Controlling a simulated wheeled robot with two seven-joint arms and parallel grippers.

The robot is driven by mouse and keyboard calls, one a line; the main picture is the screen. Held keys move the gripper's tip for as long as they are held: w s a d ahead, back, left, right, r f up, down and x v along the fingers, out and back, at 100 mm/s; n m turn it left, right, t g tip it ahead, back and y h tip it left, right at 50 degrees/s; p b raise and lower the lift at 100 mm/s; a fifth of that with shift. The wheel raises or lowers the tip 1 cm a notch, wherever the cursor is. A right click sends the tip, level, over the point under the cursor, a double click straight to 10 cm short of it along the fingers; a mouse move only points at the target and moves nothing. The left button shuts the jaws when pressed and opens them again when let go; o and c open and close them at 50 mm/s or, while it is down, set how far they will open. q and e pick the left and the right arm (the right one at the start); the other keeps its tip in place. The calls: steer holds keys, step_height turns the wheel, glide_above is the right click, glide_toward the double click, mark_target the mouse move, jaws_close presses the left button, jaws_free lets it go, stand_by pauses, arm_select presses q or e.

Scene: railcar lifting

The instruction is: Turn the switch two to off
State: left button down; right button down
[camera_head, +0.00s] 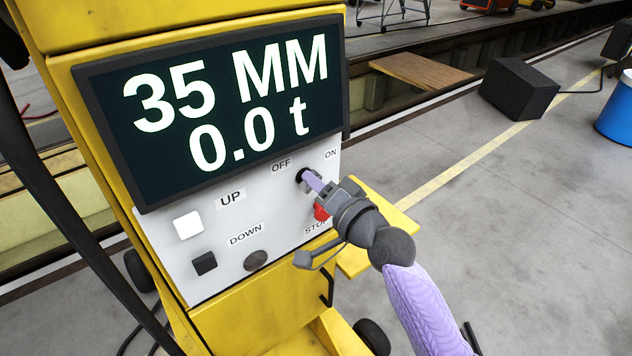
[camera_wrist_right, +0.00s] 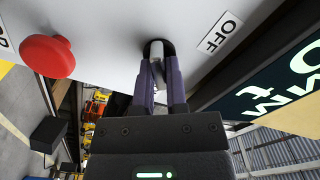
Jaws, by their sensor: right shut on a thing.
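The switch (camera_head: 302,176) sits at the upper right of the white control panel (camera_head: 228,275), between the OFF label (camera_head: 281,166) and the ON label (camera_head: 331,154). My right gripper (camera_head: 312,182) reaches it from the right, and its fingers hide most of it. In the right wrist view, my right gripper (camera_wrist_right: 160,78) has its purple fingers shut on the grey-white lever of the switch (camera_wrist_right: 157,50). The OFF label (camera_wrist_right: 219,33) is to the right there. The exact angle of the lever is hard to tell. My left gripper is not in view.
A red stop button (camera_head: 321,211) is just below my right gripper and shows in the wrist view (camera_wrist_right: 48,56). A white button (camera_head: 188,223), a black button (camera_head: 204,263) and a dark round knob (camera_head: 256,260) are lower left. The display (camera_head: 215,110) above reads 35 MM, 0.0 t.

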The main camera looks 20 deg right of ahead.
steer(key=n, duration=0.3)
steer(key=shift+r+p, duration=0.1)
steer(key=shift+p, duration=0.2)
steer(key=n+p, duration=0.1)
steer(key=n, duration=0.2)
steer(key=shift+n, duration=0.3)
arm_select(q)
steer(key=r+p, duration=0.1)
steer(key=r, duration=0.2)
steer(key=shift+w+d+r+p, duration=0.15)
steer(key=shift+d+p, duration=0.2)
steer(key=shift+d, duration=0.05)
arm_select(e)
steer(key=n, duration=0.4)
steer(key=shift+a, duration=0.1)
steer(key=shift+n, duration=0.4)
steer(key=c, duration=0.7)
jaws_free()
steer(key=shift+o, duration=0.2)
